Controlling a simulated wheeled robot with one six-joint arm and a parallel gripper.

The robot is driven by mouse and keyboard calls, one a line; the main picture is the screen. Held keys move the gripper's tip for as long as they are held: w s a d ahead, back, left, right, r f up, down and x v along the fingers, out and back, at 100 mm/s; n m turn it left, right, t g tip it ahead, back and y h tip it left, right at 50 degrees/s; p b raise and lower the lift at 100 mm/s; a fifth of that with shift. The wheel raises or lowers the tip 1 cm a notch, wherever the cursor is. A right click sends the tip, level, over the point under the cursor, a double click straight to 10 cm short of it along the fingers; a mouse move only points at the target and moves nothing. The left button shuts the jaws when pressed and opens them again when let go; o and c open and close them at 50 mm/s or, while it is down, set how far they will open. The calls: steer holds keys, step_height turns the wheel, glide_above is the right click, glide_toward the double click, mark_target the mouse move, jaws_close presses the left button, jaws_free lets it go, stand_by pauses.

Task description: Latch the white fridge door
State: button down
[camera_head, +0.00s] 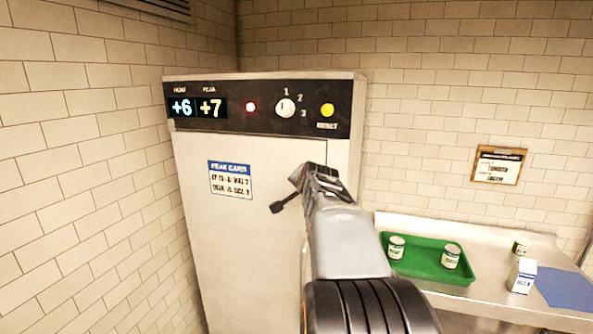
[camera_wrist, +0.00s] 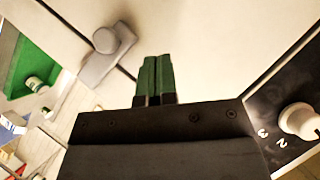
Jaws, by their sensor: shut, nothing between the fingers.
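The white fridge (camera_head: 240,245) stands in the corner, its door front looking flush in the head view. A blue-and-white card (camera_head: 230,180) is on the door. In the wrist view a grey latch with a round knob (camera_wrist: 105,41) appears to lie across the thin dark seam at the door's edge. In the head view my arm hides the latch. My gripper (camera_head: 303,176) is in front of the door, below the black panel. Its green fingers (camera_wrist: 156,60) are shut and empty, beside the latch. I cannot tell whether they touch the door.
The fridge's black panel (camera_head: 228,122) carries displays, a red light, a dial (camera_head: 285,107) and a yellow button (camera_head: 327,110). Right of the fridge, a steel counter (camera_head: 480,230) holds a green tray (camera_head: 425,265) with cans, a carton (camera_head: 521,275) and a blue mat (camera_head: 566,288).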

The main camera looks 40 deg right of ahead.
steer(key=s+a+r+b, duration=0.1)
steer(key=s+a+r, duration=0.2)
steer(key=a+r, duration=0.2)
steer(key=shift+s+a, duration=0.4)
steer(key=shift+a, duration=0.3)
steer(key=s+a+f+n+g+y, duration=0.1)
steer(key=s+a+f+n+g, duration=0.15)
steer(key=f, duration=0.35)
steer(key=s+a+f+n+g+y, duration=0.1)
steer(key=a+f+n+y, duration=0.1)
steer(key=a+f+n, duration=0.35)
steer(key=s+a+f+n+g+y, duration=0.3)
steer(key=s+a+f+n, duration=0.4)
steer(key=s+a+f, duration=0.3)
steer(key=a+f, duration=0.3)
steer(key=a, duration=0.3)
steer(key=shift+s+f+n, duration=0.15)
steer(key=shift+s+n, duration=0.05)
steer(key=shift+n, duration=0.2)
